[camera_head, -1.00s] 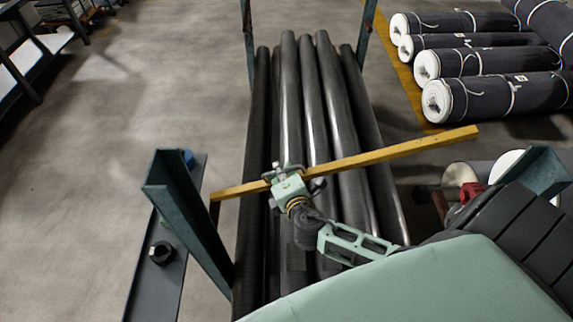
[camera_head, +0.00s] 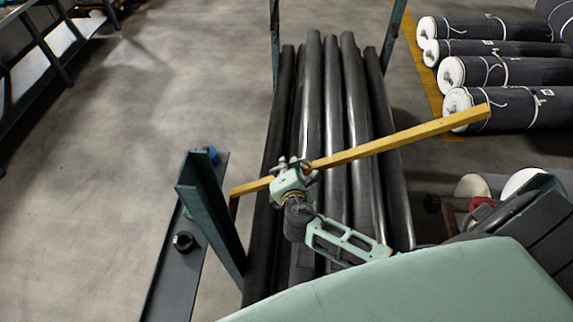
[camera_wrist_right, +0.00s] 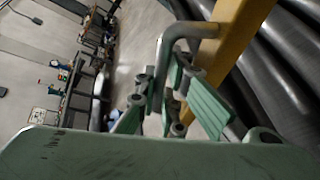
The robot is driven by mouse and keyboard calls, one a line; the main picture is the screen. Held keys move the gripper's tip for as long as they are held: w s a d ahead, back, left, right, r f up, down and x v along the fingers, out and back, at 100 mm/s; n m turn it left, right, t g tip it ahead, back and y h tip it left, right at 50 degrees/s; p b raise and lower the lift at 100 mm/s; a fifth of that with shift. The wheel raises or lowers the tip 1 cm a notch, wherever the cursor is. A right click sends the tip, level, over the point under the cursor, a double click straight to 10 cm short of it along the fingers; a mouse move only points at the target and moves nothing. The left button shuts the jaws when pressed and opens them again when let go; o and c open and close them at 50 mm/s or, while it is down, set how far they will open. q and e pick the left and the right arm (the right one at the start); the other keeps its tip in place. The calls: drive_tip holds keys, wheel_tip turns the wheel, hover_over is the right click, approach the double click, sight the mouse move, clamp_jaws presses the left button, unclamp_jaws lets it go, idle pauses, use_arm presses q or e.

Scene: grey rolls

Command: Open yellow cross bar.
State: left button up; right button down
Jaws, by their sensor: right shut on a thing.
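The yellow cross bar (camera_head: 400,138) crosses above the dark grey rolls in the head view, its right end raised and nearer the top of the picture. My right gripper (camera_head: 292,166) is at the bar's left part, shut on the bar's metal handle. In the right wrist view the bent handle (camera_wrist_right: 168,62) lies between the fingers of the gripper (camera_wrist_right: 170,100), and the yellow bar (camera_wrist_right: 238,35) shows beside it. The bar's left end sits by the green post (camera_head: 207,212). My left gripper is not in view.
Several long dark rolls (camera_head: 335,100) lie in the rack under the bar. Wrapped rolls with white ends (camera_head: 500,72) lie at the upper right. A shelf (camera_head: 38,65) stands at the upper left. The floor (camera_head: 170,100) between shelf and rack is clear.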

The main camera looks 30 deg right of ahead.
drive_tip(key=shift+w+r, duration=0.25)
drive_tip(key=shift+r, duration=0.15)
drive_tip(key=c, duration=2.2)
unclamp_jaws()
drive_tip(key=shift+o, duration=0.2)
drive_tip(key=shift+a+f, duration=0.1)
drive_tip(key=shift+s+f, duration=0.1)
drive_tip(key=shift+s, duration=0.1)
drive_tip(key=v, duration=1.1)
drive_tip(key=shift+s, duration=0.45)
